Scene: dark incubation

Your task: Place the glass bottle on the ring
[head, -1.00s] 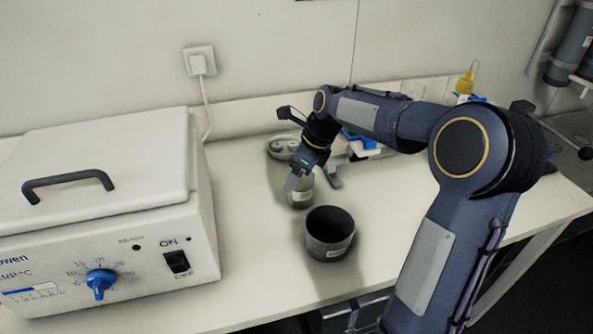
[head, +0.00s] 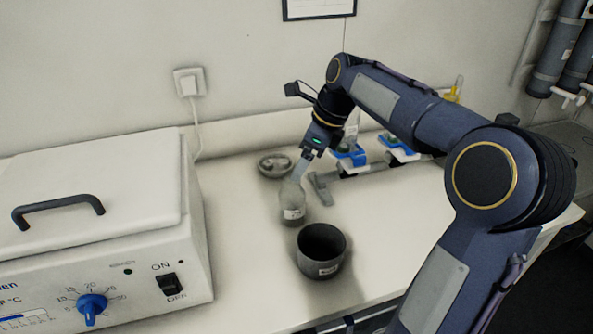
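The glass bottle (head: 292,202), clear with a white label, stands upright on the white bench in the head view. My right gripper (head: 301,168) points down at its narrow top. The fingertips overlap the neck in the picture, and I cannot tell whether they are open or closed on it. A flat grey round piece (head: 275,164) lies behind the bottle. I cannot tell for sure which round thing is the ring. My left gripper is not in view.
A white incubator box (head: 95,215) with a dark handle, blue dial and switch fills the left. Behind my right arm are a grey stand (head: 320,190) and blue-topped items (head: 352,156). Bare bench lies left of the bottle and right of the dark vessel.

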